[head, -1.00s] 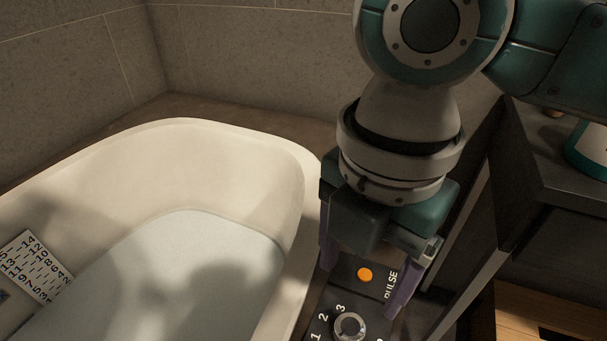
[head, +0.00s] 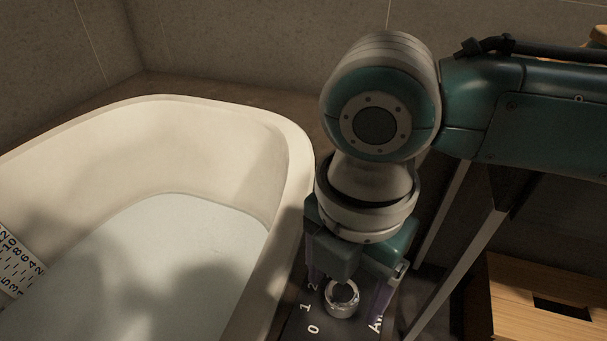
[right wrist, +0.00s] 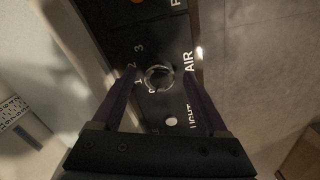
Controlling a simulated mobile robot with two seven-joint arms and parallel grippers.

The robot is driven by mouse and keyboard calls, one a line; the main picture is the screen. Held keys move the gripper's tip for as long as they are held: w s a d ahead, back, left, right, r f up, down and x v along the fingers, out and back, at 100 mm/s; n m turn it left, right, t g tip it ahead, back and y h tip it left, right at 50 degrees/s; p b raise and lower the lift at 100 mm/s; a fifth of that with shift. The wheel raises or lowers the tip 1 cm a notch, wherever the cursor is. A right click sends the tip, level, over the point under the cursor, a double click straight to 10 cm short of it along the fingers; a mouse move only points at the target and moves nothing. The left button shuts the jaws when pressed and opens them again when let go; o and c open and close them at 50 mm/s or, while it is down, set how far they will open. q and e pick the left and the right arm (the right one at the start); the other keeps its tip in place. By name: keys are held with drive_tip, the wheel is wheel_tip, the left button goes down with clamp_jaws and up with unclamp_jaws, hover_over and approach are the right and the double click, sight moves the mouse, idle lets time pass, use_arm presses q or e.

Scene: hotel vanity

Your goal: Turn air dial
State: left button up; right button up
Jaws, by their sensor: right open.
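The air dial (head: 341,298) is a round silver knob on a dark control panel (head: 297,325) beside the tub, with numbers around its left side. In the right wrist view the dial (right wrist: 159,78) lies ahead, between the fingertips, next to the word AIR. My right gripper (head: 347,294) points down over the panel, open, with one purple finger on each side of the dial. My left gripper is not in view.
A white bathtub (head: 296,165) with water stands left of the panel. A card with numbers (head: 14,262) lies at the tub's left. A wooden box (head: 530,300) is at lower right.

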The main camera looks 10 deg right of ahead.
clamp_jaws()
idle(0.5)
